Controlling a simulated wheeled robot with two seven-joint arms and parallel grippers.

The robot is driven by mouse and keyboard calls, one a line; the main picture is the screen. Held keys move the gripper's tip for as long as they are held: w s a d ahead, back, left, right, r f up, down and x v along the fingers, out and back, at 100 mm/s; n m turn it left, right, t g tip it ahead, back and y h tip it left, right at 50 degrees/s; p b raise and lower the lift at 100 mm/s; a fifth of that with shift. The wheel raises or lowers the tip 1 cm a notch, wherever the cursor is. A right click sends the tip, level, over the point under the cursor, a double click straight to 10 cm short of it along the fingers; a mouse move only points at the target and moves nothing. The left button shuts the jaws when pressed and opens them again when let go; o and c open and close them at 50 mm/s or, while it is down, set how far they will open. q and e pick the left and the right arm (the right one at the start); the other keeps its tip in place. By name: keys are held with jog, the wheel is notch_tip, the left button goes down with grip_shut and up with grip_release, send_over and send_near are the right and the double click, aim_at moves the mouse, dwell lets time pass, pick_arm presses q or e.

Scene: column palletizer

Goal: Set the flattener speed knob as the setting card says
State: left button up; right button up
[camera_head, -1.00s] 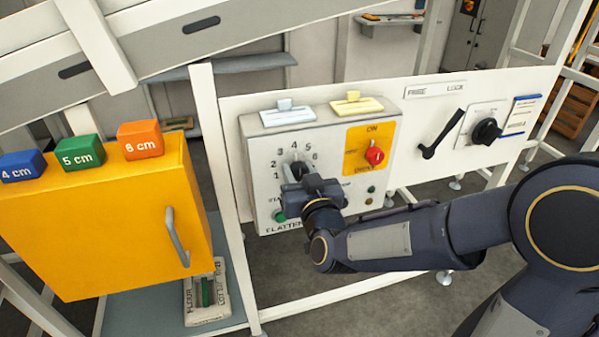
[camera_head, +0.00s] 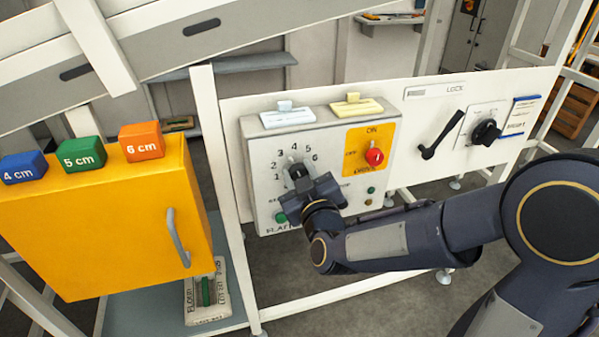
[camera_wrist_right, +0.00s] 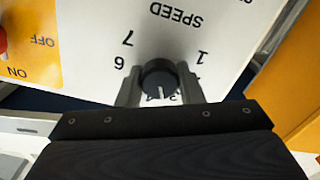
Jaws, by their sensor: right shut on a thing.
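The flattener speed knob (camera_wrist_right: 158,78) is a dark round knob with a white pointer line, on the light grey flattener box (camera_head: 263,160). In the upside-down right wrist view, the fingers of my right gripper (camera_wrist_right: 160,90) stand on both sides of the knob and grip it. The pointer line points toward the top-of-dial numbers, around 3 and 4; those digits are partly hidden. My right gripper also shows at the dial in the head view (camera_head: 301,179). I cannot tell which card is the setting card; no card's text is readable. My left gripper is not in view.
A red switch (camera_head: 374,156) on a yellow plate is right of the dial. White (camera_head: 288,119) and yellow (camera_head: 357,107) holders top the box. A black lever (camera_head: 441,136) and another knob (camera_head: 486,132) are farther right. A yellow cabinet (camera_head: 95,220) stands left.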

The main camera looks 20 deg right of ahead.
jog(key=shift+n, duration=1.3)
jog(key=o, duration=1)
jog(key=shift+c, duration=0.2)
jog(key=s, duration=0.7)
jog(key=shift+s, duration=0.4)
jog(key=shift+d, duration=0.15)
